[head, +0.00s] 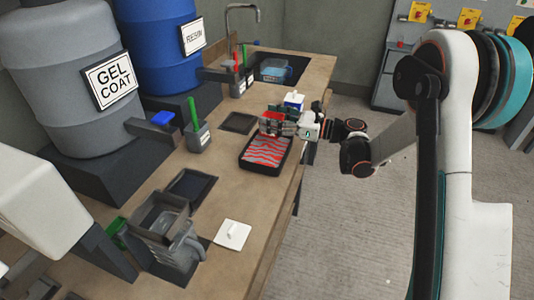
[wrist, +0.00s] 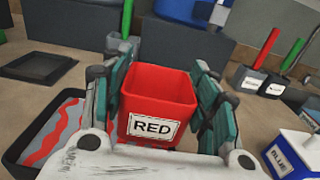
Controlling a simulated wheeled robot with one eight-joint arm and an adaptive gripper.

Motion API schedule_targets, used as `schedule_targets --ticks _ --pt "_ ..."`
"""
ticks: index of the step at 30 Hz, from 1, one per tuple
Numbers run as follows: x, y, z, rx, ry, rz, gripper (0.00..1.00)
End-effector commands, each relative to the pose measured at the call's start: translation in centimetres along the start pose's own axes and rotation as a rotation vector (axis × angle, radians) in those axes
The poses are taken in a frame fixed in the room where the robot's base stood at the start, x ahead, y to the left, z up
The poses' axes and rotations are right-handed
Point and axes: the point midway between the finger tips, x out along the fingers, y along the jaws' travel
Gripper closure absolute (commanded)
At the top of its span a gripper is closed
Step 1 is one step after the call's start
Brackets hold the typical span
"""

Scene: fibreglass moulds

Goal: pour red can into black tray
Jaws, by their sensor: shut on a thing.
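The red can (wrist: 158,84), an open square box with a RED label, is between the green-padded fingers of my gripper (wrist: 165,112) in the wrist view. My gripper is shut on it. The can looks about upright; its inside shows red, and I cannot tell whether anything is left in it. In the head view the red can (head: 270,116) and my gripper (head: 276,124) are just beyond the far edge of the black tray (head: 263,172). The tray holds a grey surface with wavy red stripes. In the wrist view the tray (wrist: 14,158) is at lower left, partly hidden by my gripper.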

Motion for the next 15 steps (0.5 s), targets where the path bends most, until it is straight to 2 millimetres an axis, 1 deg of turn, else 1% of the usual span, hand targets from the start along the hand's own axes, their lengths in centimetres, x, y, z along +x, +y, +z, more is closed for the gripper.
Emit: schedule_targets --ticks 10,15 --pt "0.0 0.0 0.1 -0.002 0.000 0.000 0.75" --pt "0.0 0.0 1.0 -0.002 0.000 0.000 0.75"
